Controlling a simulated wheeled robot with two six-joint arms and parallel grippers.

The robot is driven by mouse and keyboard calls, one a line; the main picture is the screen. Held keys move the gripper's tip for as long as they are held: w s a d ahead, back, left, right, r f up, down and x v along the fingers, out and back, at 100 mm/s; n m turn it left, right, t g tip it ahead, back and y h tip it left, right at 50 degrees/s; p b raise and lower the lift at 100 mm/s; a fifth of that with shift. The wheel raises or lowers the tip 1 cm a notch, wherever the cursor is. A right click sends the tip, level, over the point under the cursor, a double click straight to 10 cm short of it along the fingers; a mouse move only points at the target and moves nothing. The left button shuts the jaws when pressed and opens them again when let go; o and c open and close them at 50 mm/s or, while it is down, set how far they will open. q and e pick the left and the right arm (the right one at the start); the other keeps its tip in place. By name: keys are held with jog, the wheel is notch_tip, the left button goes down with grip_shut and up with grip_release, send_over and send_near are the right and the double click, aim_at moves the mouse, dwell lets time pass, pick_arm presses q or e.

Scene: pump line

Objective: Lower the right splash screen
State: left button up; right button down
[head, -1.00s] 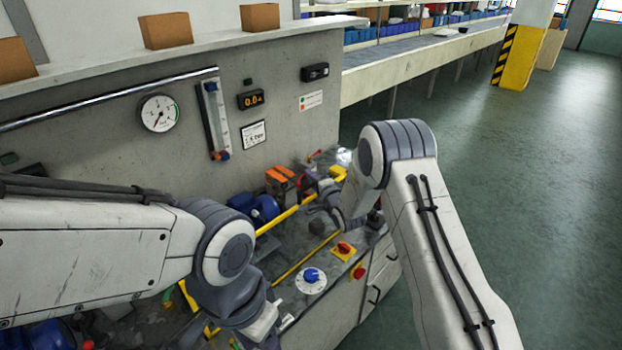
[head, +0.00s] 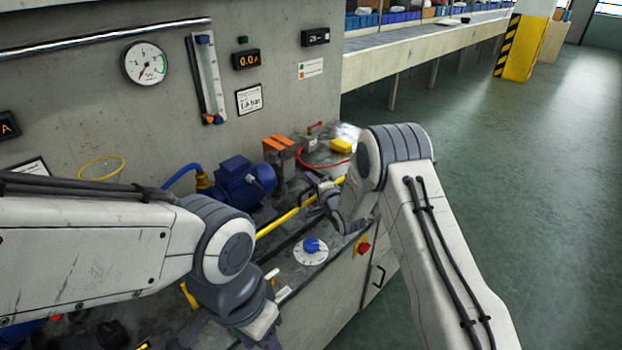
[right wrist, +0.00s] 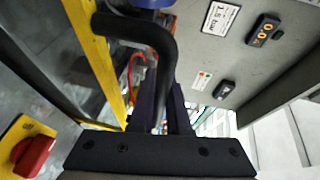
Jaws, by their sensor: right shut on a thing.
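The right splash screen's yellow frame bar (head: 285,221) runs slanting in front of the blue pump (head: 245,183) in the head view. In the right wrist view its yellow bar (right wrist: 92,48) stands at the left, with a bent black handle (right wrist: 140,30) fixed to it. My right gripper (right wrist: 163,100) is shut on this handle; in the head view the right gripper (head: 327,197) is small and partly covered by my wrist. My left gripper (head: 272,305) is low at the left-centre of the head view, partly hidden by its wrist; its jaws are unclear.
A blue knob on a white dial (head: 310,250) and a red knob on a yellow plate (head: 362,246) are on the bench front near my right arm. The red knob also shows in the right wrist view (right wrist: 33,155). Open floor (head: 500,190) lies at the right.

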aim_at(312, 198)
notch_tip(312, 198, down, 7)
jog(key=b, duration=0.4)
pick_arm(q)
notch_tip(312, 198, down, 6)
jog(key=shift+r, duration=0.15)
pick_arm(e)
jog(key=shift+r, duration=0.1)
jog(key=c, duration=0.9)
grip_release()
jog(key=shift+s, duration=0.1)
jog(key=b+v, duration=0.1)
jog(key=v, duration=0.8)
jog(key=shift+s+d, duration=0.15)
jog(key=shift+s, duration=0.05)
pick_arm(q)
jog(key=shift+f, duration=0.6)
pick_arm(e)
jog(key=shift+s+d+r, duration=0.1)
jog(key=shift+s+r, duration=0.1)
jog(key=shift+s, duration=0.3)
